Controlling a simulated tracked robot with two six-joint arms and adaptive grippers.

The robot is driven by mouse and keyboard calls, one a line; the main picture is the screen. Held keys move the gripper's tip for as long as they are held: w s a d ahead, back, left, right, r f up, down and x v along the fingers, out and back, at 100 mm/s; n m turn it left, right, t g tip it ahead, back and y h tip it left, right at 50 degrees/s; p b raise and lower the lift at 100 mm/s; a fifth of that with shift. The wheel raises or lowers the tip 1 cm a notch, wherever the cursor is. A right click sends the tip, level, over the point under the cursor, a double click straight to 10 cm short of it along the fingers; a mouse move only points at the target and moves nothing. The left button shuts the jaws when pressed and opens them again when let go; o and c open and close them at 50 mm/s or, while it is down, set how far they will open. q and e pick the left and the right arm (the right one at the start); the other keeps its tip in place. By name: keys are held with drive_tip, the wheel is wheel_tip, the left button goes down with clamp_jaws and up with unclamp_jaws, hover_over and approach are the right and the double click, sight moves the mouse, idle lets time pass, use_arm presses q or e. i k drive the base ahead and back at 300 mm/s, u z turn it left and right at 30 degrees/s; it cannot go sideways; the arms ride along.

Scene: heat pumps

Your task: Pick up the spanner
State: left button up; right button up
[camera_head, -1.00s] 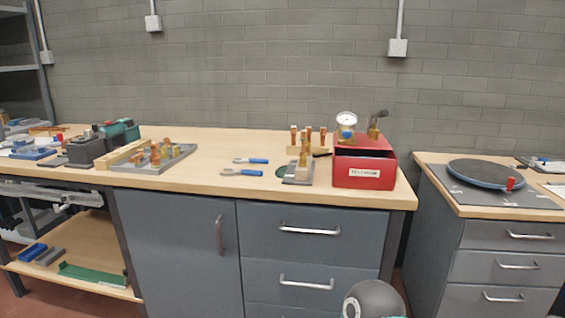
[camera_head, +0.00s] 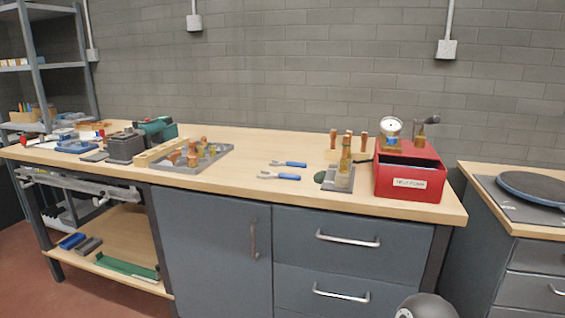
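Two spanner-like tools with blue handles and grey heads lie on the wooden workbench (camera_head: 245,181). The farther spanner (camera_head: 290,164) and the nearer spanner (camera_head: 281,176) lie side by side, heads to the left, in the middle of the bench. I cannot tell which one the task means. Neither of my grippers shows in the view. A dark rounded part at the bottom right edge appears to be mine.
Right of the spanners stand a grey block with brass fittings (camera_head: 342,177) and a red box (camera_head: 410,182) with a gauge. To the left are a grey tray of fittings (camera_head: 217,160) and a green-and-grey machine (camera_head: 125,147). Bare bench lies around the spanners.

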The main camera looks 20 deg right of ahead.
sight(288, 164)
drive_tip(key=i, duration=0.85)
drive_tip(key=z, duration=0.05)
